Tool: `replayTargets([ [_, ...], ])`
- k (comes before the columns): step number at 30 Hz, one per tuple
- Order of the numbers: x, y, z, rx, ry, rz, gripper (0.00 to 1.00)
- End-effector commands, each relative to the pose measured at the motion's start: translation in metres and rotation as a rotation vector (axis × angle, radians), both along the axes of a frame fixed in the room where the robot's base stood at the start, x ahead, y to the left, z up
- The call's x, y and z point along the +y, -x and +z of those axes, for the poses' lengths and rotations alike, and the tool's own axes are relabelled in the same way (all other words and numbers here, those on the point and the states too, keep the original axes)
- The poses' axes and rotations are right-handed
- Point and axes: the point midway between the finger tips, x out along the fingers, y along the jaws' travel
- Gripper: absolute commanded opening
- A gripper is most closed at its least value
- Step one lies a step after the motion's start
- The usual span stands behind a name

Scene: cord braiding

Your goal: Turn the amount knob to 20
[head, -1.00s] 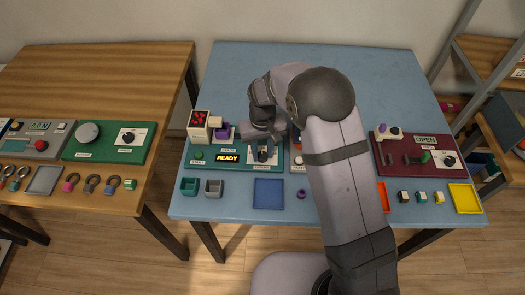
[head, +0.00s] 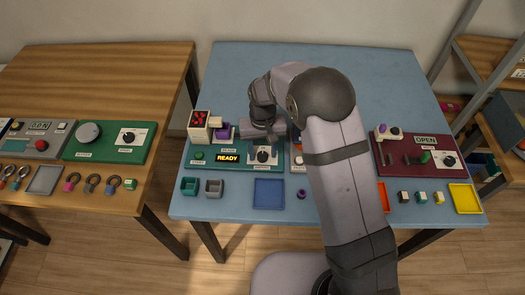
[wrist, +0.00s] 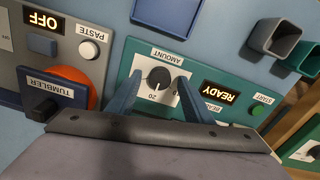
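The amount knob (wrist: 159,77) is a dark round knob on a white dial plate, with the label AMOUNT beside it and a printed 20 near its edge. A small pale mark on the knob appears to lie on the side of the 20; its exact setting is too small to read. The knob also shows uncovered in the head view (head: 263,156). My gripper (wrist: 161,80) is open and empty, its two blue fingers seen on either side of the knob with gaps. In the head view my gripper (head: 266,136) is just behind and above the knob, fingertips hidden.
The green panel (wrist: 132,62) also carries a lit READY display (wrist: 221,92) and a green start button (wrist: 257,110). Beside it are a grey panel with a white paste button (wrist: 89,50), an OFF display and an orange tumbler disc. A blue tray (head: 268,193) lies in front.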

Motion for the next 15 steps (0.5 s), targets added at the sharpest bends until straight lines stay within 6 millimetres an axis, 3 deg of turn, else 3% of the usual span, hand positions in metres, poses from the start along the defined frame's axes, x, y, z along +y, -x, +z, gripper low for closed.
replayTargets([
  [8, 0.000, 0.000, 0.003, 0.001, 0.000, 0.000, 0.46],
  [15, 0.000, 0.000, 0.029, -0.002, -0.001, 0.000, 0.46],
])
